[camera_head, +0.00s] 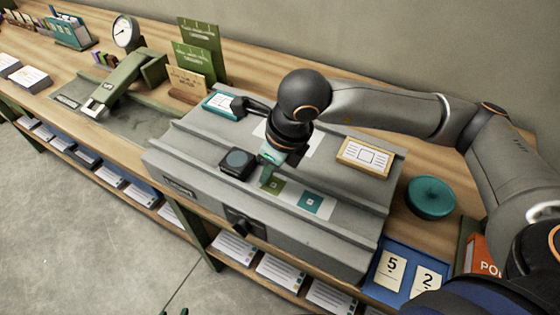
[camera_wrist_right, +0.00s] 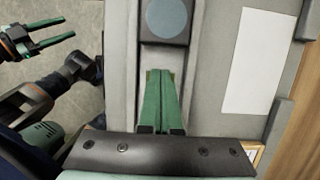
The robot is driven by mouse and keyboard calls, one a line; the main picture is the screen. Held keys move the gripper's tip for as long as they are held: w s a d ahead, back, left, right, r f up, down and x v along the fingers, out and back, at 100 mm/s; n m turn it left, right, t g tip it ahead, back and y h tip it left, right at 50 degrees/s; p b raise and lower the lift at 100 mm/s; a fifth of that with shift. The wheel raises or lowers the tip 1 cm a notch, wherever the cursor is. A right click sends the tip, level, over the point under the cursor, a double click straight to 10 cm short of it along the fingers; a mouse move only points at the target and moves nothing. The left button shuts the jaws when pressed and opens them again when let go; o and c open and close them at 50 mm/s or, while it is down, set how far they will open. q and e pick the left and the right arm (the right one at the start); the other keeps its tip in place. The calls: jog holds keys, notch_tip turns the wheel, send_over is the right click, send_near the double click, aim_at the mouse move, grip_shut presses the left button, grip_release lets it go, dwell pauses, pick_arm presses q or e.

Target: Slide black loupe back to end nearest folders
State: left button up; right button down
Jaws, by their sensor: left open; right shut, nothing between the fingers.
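The black loupe (camera_head: 238,163), a square block with a round grey-blue lens, sits on top of the grey case (camera_head: 345,203), left of its middle. The loupe also shows at the top of the right wrist view (camera_wrist_right: 167,22). My right gripper (camera_head: 267,180) is shut and empty, pointing down just right of the loupe. In the right wrist view its green fingertips (camera_wrist_right: 160,74) point at the loupe's near side with a small gap visible. My left gripper (camera_wrist_right: 55,37) is open and empty, away from the case. The green folders (camera_head: 200,50) stand upright behind the case's left end.
A framed card (camera_head: 364,157) and a teal square (camera_head: 311,202) lie on the case to the right of my right gripper. A teal round pad (camera_head: 430,196) lies right of the case.

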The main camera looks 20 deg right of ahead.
aim_at(238, 164)
jog(key=shift+w+a, duration=0.7)
jog(key=shift+w, duration=0.2)
pick_arm(q)
jog(key=shift+w+a+r, duration=0.1)
jog(key=shift+a+r, duration=0.15)
jog(key=shift+r, duration=0.05)
jog(key=shift+f, duration=0.1)
pick_arm(e)
jog(key=shift+w+a, duration=0.1)
